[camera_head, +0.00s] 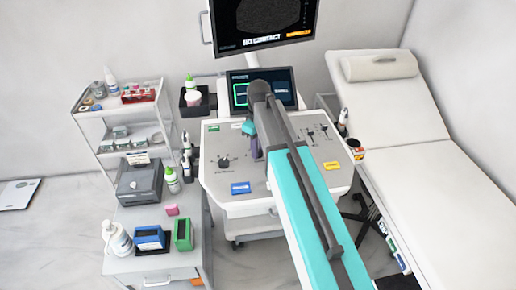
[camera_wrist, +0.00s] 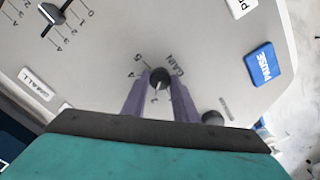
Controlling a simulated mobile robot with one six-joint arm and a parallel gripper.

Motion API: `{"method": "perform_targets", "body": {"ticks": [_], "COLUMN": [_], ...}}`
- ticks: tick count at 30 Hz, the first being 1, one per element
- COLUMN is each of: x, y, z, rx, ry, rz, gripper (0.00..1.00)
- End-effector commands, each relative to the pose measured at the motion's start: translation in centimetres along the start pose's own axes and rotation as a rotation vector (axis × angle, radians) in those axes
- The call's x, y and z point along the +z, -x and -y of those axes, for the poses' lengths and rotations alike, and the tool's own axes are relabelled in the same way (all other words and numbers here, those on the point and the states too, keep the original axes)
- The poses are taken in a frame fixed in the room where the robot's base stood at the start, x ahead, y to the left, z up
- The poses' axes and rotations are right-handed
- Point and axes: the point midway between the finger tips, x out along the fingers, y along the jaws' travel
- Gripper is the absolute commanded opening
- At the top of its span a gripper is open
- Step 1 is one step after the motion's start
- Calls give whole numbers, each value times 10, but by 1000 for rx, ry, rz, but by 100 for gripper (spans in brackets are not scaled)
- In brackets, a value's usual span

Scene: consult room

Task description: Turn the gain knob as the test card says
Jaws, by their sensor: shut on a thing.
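The gain knob (camera_wrist: 159,77) is a small dark round knob on the light grey console panel, beside the printed word GAIN. A white mark shows on it, and a 4 and a 5 are printed near it. My gripper (camera_wrist: 160,90) has its two purple fingers on either side of the knob, shut on it. In the head view my gripper (camera_head: 255,148) is low over the middle of the console (camera_head: 236,205), and my arm hides the knob there. I cannot make out a test card for sure, nor read any set value.
A dark control with a numbered scale (camera_wrist: 54,13), a blue PAUSE label (camera_wrist: 262,64) and another dark round knob (camera_wrist: 212,118) share the panel. A screen (camera_head: 240,93) stands behind the console. A white couch (camera_head: 430,150) is right; a shelf cart (camera_head: 120,112) is left.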

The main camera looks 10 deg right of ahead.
Motion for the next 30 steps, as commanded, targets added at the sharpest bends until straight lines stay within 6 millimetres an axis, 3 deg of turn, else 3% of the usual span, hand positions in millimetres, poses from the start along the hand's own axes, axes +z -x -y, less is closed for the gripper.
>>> {"method": "perform_targets", "body": {"ticks": [18,30], "x": [1,1], "y": [0,-1], "z": [1,2], "rx": [0,-1], "ry": [-504,-608], "rz": [5,5], "gripper": [4,4]}}
